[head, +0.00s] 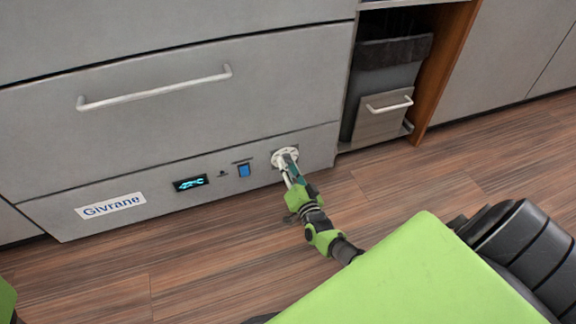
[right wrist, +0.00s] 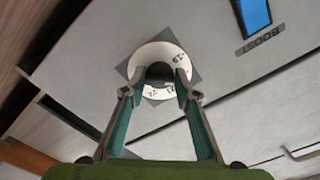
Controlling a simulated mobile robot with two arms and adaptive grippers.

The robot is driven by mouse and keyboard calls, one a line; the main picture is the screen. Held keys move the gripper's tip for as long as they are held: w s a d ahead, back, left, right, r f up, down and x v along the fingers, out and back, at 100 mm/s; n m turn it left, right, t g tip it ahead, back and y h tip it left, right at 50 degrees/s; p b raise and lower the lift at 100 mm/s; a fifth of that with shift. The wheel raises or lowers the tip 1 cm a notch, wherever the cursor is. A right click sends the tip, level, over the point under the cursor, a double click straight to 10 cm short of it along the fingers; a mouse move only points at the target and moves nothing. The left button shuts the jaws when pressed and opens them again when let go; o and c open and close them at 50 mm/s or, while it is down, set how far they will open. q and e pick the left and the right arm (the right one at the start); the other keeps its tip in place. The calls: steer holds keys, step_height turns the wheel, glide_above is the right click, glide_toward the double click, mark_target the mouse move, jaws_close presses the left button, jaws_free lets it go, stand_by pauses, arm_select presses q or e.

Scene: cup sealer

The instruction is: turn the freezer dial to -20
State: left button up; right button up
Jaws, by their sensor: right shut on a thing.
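The white round freezer dial (head: 281,154) sits low on the grey freezer front, right of the blue switch. My right gripper (head: 289,169) reaches the dial from the front. In the right wrist view, its fingers (right wrist: 158,91) stand on both sides of the dark knob in the disc's middle and are shut on it. The lit display (head: 191,183) shows cyan digits I cannot read surely. My left gripper is not in view.
The blue switch (head: 244,170), marked BOOST in the right wrist view, is left of the dial. A drawer handle (head: 155,89) runs above. A dark bin (head: 384,83) stands in the open bay at right. The wooden floor (head: 215,245) in front is clear.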

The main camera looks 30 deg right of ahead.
mark_target(283, 137)
stand_by(0.3)
steer(key=o, duration=1.1)
steer(key=shift+f, duration=0.1)
steer(key=shift+r, duration=0.2)
step_height(283, 137, up, 10)
steer(key=shift+f, duration=0.15)
